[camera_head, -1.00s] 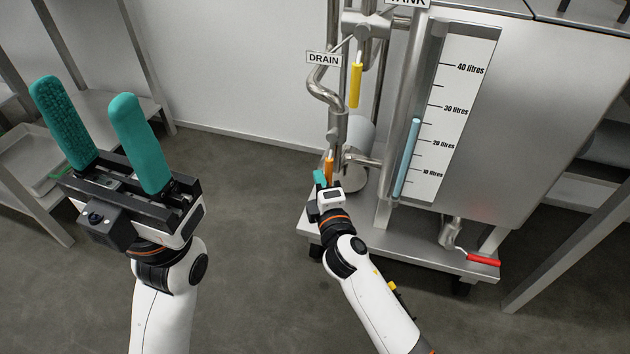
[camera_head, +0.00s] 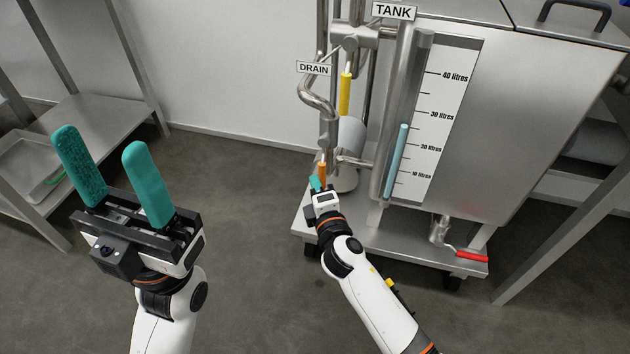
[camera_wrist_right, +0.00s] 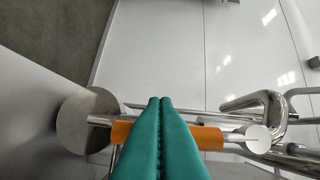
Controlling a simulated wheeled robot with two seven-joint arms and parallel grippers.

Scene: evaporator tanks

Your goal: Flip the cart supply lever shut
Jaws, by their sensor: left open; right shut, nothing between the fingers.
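An orange-handled lever (camera_head: 323,170) stands upright low on the pipework, left of the steel tank. My right gripper (camera_head: 317,183) is shut and empty, with its teal fingertips right at this lever. In the right wrist view, the shut fingers (camera_wrist_right: 160,101) lie across the orange handle (camera_wrist_right: 208,138) and hide its middle; whether they touch it I cannot tell. A yellow-handled lever (camera_head: 345,94) hangs higher, beside the DRAIN label (camera_head: 313,68). A red-handled lever (camera_head: 472,257) lies under the tank. No label names the cart supply lever. My left gripper (camera_head: 99,139) is open and empty at the left.
The tank (camera_head: 490,130) with its litre gauge stands on a wheeled cart (camera_head: 400,243). Bent steel pipes (camera_head: 318,97) surround the levers. A steel shelf (camera_head: 95,115) stands at the left, and a table leg (camera_head: 560,225) at the right. The floor between is clear.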

